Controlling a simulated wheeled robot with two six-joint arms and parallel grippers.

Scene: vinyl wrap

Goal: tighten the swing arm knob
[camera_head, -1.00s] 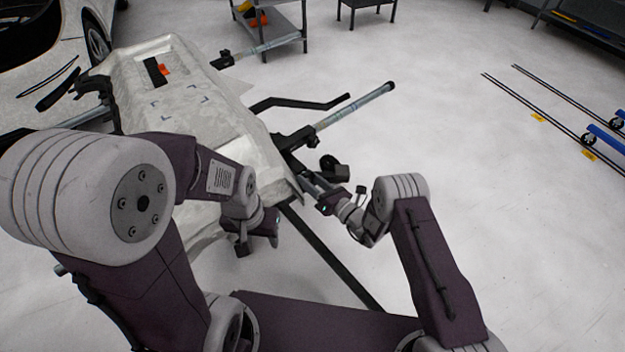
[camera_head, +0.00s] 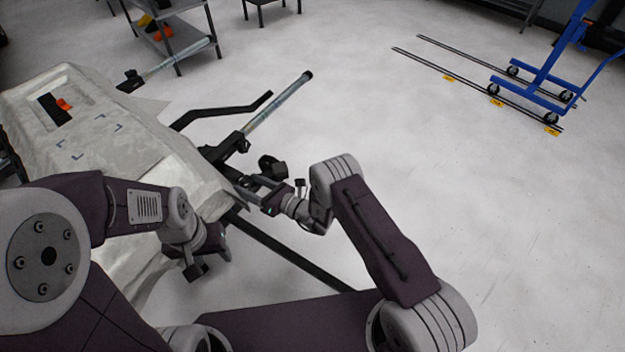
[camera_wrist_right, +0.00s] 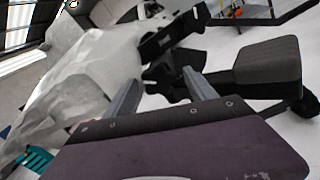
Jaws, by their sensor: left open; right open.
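In the head view, a black swing arm assembly (camera_head: 228,148) sticks out from the right end of a pale, sheet-covered panel (camera_head: 180,160). A dark rounded piece (camera_head: 270,164) sits near its end; I cannot tell surely whether it is the knob. My right gripper (camera_head: 258,190) is open beside this assembly. In the right wrist view, its two grey fingers (camera_wrist_right: 163,90) are apart, with black bracket parts (camera_wrist_right: 165,78) beyond and between them. A dark block (camera_wrist_right: 268,64) lies to their right. My left gripper (camera_head: 200,268) is open, low beside the panel's near edge, away from the swing arm.
A grey tube (camera_head: 278,105) and a bent black bar (camera_head: 225,108) project rightward from the stand. A dark stand beam (camera_head: 290,262) runs diagonally below my right gripper. A blue wheeled cart (camera_head: 540,85) and floor rails (camera_head: 470,85) are far right.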

